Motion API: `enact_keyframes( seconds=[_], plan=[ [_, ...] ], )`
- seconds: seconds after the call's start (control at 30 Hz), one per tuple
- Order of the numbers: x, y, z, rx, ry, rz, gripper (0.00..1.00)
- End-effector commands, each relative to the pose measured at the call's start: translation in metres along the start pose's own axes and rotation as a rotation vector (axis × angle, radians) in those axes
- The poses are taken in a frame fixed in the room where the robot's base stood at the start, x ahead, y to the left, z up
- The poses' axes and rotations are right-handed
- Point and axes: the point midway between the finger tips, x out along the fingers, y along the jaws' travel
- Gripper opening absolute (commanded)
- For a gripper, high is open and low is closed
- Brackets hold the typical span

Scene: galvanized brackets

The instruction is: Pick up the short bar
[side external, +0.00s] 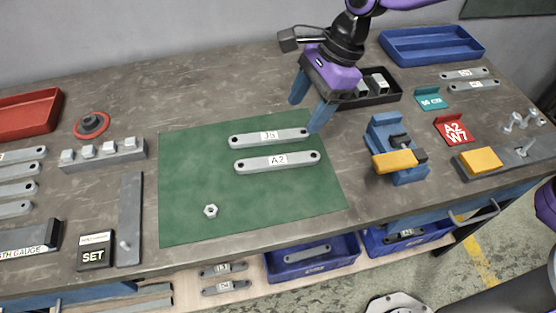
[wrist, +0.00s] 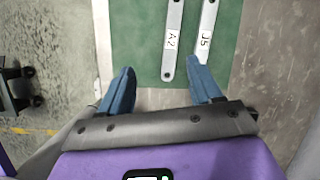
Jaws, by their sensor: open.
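Two grey flat bars with a hole at each end lie side by side on a green mat (side external: 190,190). The farther bar (side external: 250,139) has a label that reads J5 in the wrist view (wrist: 207,18). The nearer bar (side external: 253,164) is labelled A2 and also shows in the wrist view (wrist: 168,62). They look close in length; I cannot tell surely which is shorter. My gripper (side external: 305,117) is open and empty, above the mat's right end. In the wrist view, the A2 bar's end appears between the blue fingers (wrist: 160,66), and the J5 bar's end appears by the right finger.
A hex nut (side external: 211,211) lies on the mat. A black tray (side external: 378,98) stands just behind my gripper. A blue vise (side external: 385,130) with a yellow part stands to the right. A pegged block (side external: 100,155) is left of the mat. The mat's front is mostly clear.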

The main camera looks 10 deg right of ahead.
Motion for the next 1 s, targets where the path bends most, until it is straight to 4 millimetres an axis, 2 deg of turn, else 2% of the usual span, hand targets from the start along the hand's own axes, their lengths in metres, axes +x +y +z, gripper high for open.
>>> enact_keyframes(
  seconds=[0.1,0.2,0.4,0.8,1.0],
  plan=[
    [0.012,-0.015,0.01,0.157,-0.018,-0.013,0.64],
    [0.017,-0.022,0.014,0.241,-0.028,-0.02,0.64],
    [0.029,-0.026,0.016,0.293,-0.035,-0.023,0.64],
    [0.102,-0.028,0.018,0.29,-0.032,-0.021,0.64],
    [0.131,-0.029,0.019,0.289,-0.033,-0.022,0.64]
  ],
)
